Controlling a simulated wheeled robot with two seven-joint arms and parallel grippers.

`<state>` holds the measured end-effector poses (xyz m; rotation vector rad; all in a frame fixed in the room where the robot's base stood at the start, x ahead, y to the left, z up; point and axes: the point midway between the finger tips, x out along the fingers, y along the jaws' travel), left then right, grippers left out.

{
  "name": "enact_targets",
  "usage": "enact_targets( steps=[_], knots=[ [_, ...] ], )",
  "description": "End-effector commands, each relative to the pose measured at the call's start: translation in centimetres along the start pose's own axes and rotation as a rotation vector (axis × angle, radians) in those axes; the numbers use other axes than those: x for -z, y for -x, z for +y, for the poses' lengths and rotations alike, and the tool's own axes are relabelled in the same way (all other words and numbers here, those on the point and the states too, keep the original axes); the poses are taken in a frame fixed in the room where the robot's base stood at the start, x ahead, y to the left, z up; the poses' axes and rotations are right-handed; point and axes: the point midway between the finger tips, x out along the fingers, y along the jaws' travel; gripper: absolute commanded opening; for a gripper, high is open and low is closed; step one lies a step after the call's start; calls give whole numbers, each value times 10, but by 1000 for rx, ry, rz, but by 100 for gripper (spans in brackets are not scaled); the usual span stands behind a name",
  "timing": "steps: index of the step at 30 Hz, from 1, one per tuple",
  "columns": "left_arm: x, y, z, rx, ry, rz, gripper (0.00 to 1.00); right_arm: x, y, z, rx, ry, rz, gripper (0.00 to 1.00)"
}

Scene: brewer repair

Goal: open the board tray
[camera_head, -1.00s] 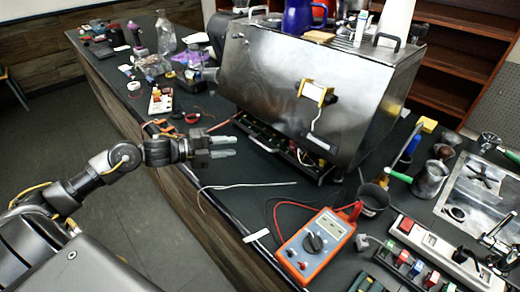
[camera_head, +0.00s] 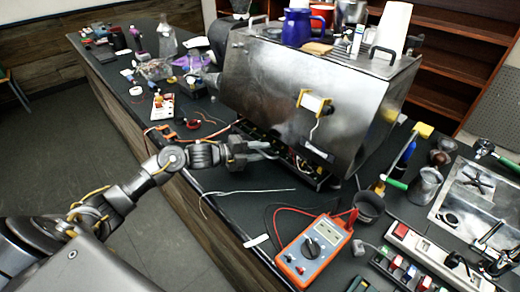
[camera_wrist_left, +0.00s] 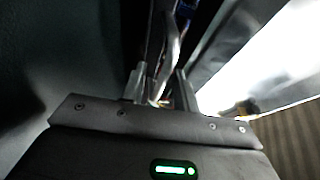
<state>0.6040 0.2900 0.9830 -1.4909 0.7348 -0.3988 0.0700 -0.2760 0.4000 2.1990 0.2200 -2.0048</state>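The brewer (camera_head: 292,88) is a large steel box on the dark bench. The board tray (camera_head: 313,173) is a dark, shallow tray with electronics along the brewer's lower front edge. My left gripper (camera_head: 266,150) is at the tray's front, its fingertips overlapping the tray's left-middle part. In the left wrist view, the two fingers (camera_wrist_left: 160,88) are apart, with a pale bar (camera_wrist_left: 172,50) showing between and beyond them. I cannot tell whether they touch it. The gripper hides part of the tray. My right gripper is not in view.
An orange multimeter (camera_head: 313,249) with red and black leads lies at the bench front. A white cable (camera_head: 245,192) lies below the tray. A dark cup (camera_head: 369,205) stands right of it. Tools and parts crowd the bench on both sides.

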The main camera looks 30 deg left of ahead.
Motion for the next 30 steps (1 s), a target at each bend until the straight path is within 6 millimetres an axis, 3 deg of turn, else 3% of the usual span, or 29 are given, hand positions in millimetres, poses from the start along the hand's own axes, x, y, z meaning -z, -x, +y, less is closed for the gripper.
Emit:
enact_targets(
  steps=[7,14,30],
  knots=[
    [0,-1,0,0,0,0,30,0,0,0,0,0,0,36],
    [0,0,0,1,0,0,0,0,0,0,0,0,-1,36],
    [3,7,3,-1,-2,4,0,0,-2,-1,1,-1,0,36]
  ],
)
